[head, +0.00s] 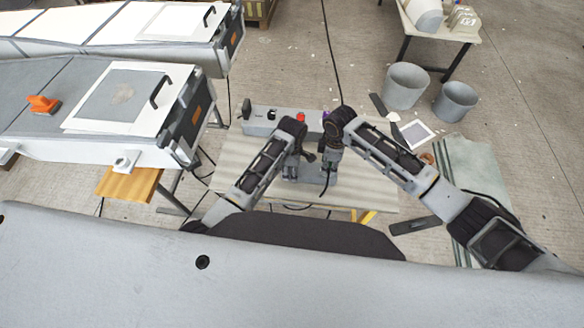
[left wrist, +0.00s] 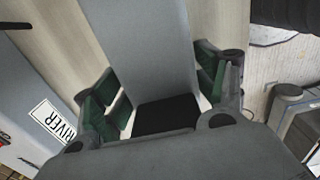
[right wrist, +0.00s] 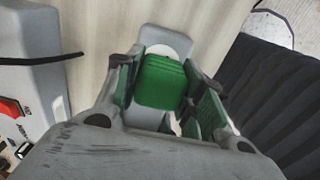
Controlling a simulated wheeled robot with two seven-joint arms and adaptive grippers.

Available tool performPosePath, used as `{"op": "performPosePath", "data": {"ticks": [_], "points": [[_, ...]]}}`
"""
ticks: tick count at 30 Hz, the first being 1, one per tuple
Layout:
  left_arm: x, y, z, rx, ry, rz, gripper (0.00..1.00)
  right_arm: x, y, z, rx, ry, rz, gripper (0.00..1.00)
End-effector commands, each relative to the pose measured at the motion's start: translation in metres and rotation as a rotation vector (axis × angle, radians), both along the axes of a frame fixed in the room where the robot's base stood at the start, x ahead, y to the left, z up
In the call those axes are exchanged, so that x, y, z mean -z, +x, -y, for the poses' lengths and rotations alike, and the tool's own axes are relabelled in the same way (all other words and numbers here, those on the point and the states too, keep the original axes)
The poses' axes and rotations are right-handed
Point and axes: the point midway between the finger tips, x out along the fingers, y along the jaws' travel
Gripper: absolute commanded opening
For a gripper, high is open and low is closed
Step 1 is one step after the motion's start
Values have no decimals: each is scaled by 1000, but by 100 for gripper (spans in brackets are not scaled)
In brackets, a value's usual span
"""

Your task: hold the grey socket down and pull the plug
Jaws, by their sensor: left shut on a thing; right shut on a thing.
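The grey socket (head: 312,176) lies on the pale table, partly hidden behind my grippers in the head view. My left gripper (head: 291,172) is shut on the socket; the left wrist view shows its long grey body (left wrist: 142,40) between the fingers, with a black patch near the palm. My right gripper (head: 330,162) is close to its right, shut on the green plug (right wrist: 161,82). A white round face and grey body show behind the plug in the right wrist view. I cannot tell whether the plug is still seated in the socket.
A grey control box (head: 260,121) with a red button stands behind the grippers on the table (head: 365,195). A dark cable runs near the table's front. Two grey buckets (head: 405,85) stand on the floor at back right. Mould benches (head: 75,145) fill the left.

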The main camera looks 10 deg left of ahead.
Motion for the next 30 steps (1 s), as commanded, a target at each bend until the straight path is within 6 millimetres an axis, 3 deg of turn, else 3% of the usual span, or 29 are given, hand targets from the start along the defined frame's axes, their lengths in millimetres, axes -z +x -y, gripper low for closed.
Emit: {"op": "performPosePath", "data": {"ticks": [30], "points": [[2,-1,0,-1,1,-4,31,-24,0,0,0,0,1,0]]}}
